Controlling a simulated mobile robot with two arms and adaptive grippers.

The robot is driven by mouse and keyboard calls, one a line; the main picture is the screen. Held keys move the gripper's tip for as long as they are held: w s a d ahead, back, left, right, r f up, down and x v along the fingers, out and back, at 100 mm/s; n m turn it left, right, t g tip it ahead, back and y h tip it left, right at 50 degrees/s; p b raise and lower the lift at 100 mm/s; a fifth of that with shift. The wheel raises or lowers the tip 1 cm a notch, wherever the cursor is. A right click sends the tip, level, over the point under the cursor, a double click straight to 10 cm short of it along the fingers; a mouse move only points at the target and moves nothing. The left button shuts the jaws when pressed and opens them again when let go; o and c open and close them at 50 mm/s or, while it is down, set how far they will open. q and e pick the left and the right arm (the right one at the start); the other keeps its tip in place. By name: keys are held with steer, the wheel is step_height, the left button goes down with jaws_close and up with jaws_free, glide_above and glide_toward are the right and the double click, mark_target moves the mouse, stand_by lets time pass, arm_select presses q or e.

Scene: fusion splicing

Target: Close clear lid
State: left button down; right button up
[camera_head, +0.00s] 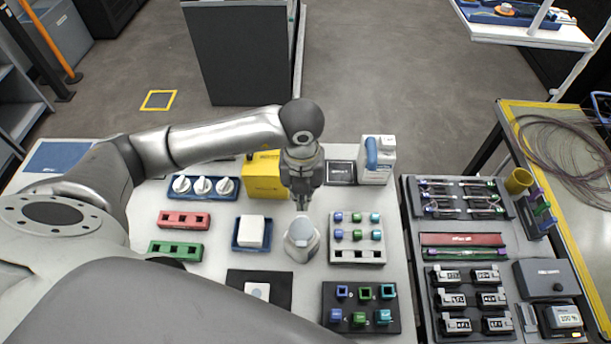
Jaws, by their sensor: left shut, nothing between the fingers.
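A small round pale container (301,250) stands on the white table. A greyish, see-through-looking lid (302,232) sits at its top; I cannot tell whether it lies fully down. My left gripper (302,205) points down just behind and above the container, with its fingers together and nothing between them. I cannot tell whether the fingertips touch the lid. My right gripper is out of view.
A blue tray with a white block (251,231) stands left of the container, and a grey rack with coloured pieces (357,253) right of it. A dark mat (279,281) lies in front.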

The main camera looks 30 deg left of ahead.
arm_select(q)
step_height(320, 180, up, 4)
steer(key=shift+r+p, duration=0.25)
steer(key=shift+p, duration=0.95)
stand_by(0.3)
